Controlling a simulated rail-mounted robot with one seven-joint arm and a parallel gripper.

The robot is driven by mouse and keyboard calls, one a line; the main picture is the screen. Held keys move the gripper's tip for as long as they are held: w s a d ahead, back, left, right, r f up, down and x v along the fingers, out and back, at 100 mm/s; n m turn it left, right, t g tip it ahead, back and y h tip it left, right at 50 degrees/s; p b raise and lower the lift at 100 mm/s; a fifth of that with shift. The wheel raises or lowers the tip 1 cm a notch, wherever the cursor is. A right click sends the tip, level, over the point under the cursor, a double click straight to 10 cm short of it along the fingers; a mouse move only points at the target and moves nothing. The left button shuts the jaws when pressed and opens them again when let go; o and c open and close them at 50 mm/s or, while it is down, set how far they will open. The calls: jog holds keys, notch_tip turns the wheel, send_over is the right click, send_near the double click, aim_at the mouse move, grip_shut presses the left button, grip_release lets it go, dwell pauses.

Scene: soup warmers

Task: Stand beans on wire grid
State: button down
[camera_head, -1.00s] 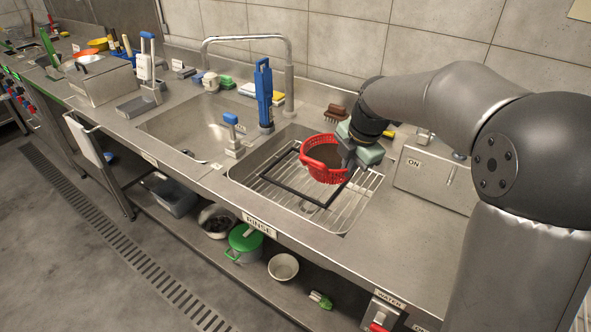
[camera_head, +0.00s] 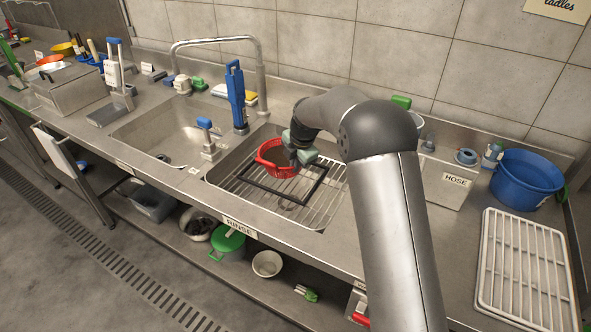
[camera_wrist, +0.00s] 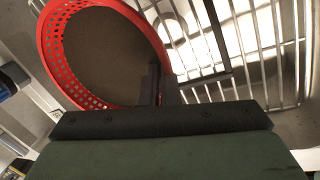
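A red perforated basket (camera_head: 268,166) with a dark brown fill (camera_head: 275,156) hangs over the back left part of the rinse sink. I take the fill for the beans, but single beans cannot be made out. My gripper (camera_head: 294,162) is at the basket's right side. In the wrist view my dark fingers (camera_wrist: 158,88) are closed over the rim of the red basket (camera_wrist: 62,62). A wire grid (camera_head: 322,206) lies in the sink, with a black square frame (camera_head: 305,199) on or above it. I cannot tell whether the basket touches the grid or frame.
The front right of the sink grid is clear.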

jog(key=shift+f, duration=1.2)
jog(key=shift+f, duration=0.25)
jog(key=c, duration=1.7)
grip_release()
jog(key=shift+r, duration=0.1)
